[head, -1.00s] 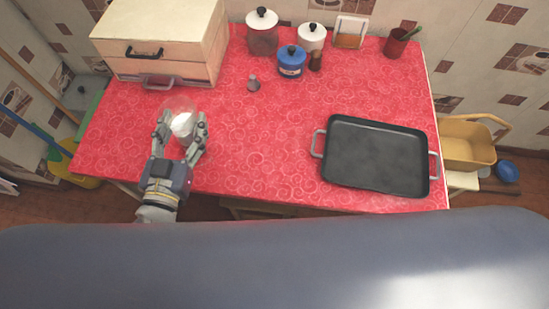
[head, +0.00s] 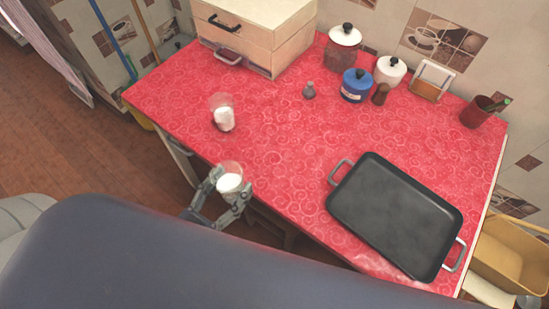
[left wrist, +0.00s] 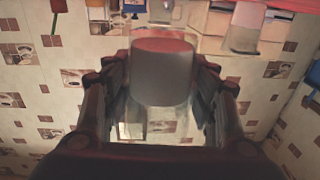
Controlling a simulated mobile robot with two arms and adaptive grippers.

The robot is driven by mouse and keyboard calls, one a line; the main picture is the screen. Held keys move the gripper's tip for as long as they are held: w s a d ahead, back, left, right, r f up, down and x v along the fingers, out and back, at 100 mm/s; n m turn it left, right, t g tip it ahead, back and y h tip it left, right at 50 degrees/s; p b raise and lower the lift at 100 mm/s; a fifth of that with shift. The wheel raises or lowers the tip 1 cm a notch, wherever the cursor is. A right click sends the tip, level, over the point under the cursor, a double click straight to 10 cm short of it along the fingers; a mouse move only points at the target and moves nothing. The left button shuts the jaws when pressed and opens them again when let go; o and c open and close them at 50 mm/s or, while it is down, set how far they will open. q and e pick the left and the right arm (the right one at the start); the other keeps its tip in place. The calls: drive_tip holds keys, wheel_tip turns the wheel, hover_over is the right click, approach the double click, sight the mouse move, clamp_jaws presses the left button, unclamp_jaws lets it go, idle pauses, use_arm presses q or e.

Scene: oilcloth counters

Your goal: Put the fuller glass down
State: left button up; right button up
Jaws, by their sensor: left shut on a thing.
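My left gripper (head: 229,190) is shut on a clear glass with white contents (head: 230,183), held by the front left edge of the red counter. The held glass (left wrist: 162,72) also fills the space between the fingers in the left wrist view. A second clear glass with white contents (head: 224,118) stands on the counter farther back and to the left; white fills its lower part. It seems to show upper right in the left wrist view (left wrist: 245,30). I cannot tell surely which glass is fuller. My right gripper is out of view.
A black tray with handles (head: 395,215) lies at the right of the red counter (head: 275,150). A drawer box (head: 255,35) stands at the back left. A blue canister (head: 356,86), lidded jars and a red cup (head: 475,112) line the back. The middle is clear.

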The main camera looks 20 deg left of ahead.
use_arm(q)
drive_tip(key=x, duration=0.4)
drive_tip(key=b+x, duration=0.1)
drive_tip(key=x, duration=0.4)
drive_tip(key=d+f+x, duration=0.1)
drive_tip(key=x, duration=0.3)
drive_tip(key=shift+w+f, duration=0.1)
drive_tip(key=shift+x, duration=1.25)
wheel_tip(320, 180, down, 3)
drive_tip(key=b, duration=0.3)
drive_tip(key=shift+d, duration=0.1)
drive_tip(key=shift+f+b, duration=0.2)
drive_tip(key=shift+b, duration=0.15)
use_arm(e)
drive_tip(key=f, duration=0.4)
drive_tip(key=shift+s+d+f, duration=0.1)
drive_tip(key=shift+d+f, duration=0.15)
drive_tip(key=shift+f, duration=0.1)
use_arm(q)
drive_tip(key=shift+f, duration=0.1)
drive_tip(key=o, duration=1.4)
drive_tip(key=shift+f, duration=0.1)
drive_tip(key=shift+c, duration=0.2)
